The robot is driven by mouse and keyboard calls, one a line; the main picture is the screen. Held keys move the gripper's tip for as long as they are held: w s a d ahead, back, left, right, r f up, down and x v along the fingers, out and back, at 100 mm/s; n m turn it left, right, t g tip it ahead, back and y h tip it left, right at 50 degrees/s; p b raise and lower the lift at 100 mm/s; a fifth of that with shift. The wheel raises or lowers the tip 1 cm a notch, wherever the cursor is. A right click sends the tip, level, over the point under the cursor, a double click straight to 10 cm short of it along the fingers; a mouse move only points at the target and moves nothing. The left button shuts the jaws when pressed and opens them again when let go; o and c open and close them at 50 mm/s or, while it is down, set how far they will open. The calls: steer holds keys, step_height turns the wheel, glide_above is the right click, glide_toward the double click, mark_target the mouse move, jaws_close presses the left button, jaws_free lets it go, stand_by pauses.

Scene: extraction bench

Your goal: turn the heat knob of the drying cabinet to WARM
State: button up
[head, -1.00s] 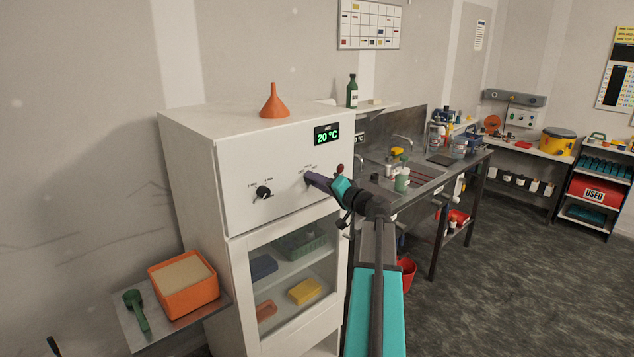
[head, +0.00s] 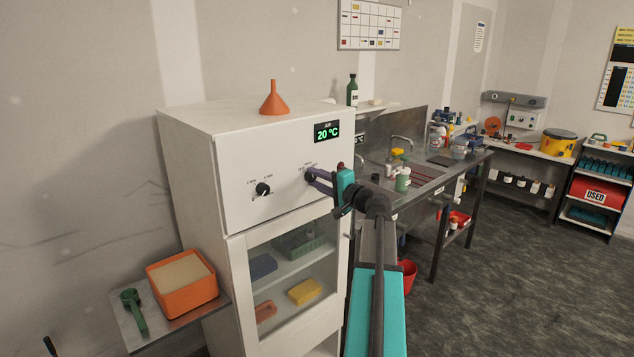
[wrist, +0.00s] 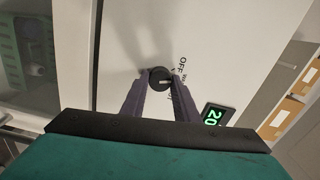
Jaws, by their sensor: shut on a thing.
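The white drying cabinet (head: 190,150) stands against the wall, with a display (head: 327,131) reading 20 °C. In the wrist view this dark round knob (wrist: 160,77) sits between my fingertips, beside a printed OFF label (wrist: 182,64); the other labels are too small or covered to read. My gripper (head: 310,175) is shut on this knob, one purple finger on each side. It also shows in the wrist view (wrist: 160,82). A second black knob (head: 263,189) sits further left on the panel, clear of my gripper.
An orange funnel (head: 273,100) stands on the cabinet top. The glass door (head: 290,275) below the panel is shut. A side shelf (head: 120,312) at left holds an orange box (head: 183,287) and a green scoop (head: 134,308). A sink bench (head: 425,180) stands close on the right.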

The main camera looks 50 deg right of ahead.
steer(key=shift+m, duration=1.7)
steer(key=o, duration=1.1)
steer(key=shift+c, duration=0.2)
steer(key=shift+s, duration=0.1)
steer(key=s+a+b, duration=0.1)
steer(key=s+b, duration=0.3)
steer(key=s, duration=0.9)
steer(key=shift+s, duration=0.3)
steer(key=shift+f, duration=0.1)
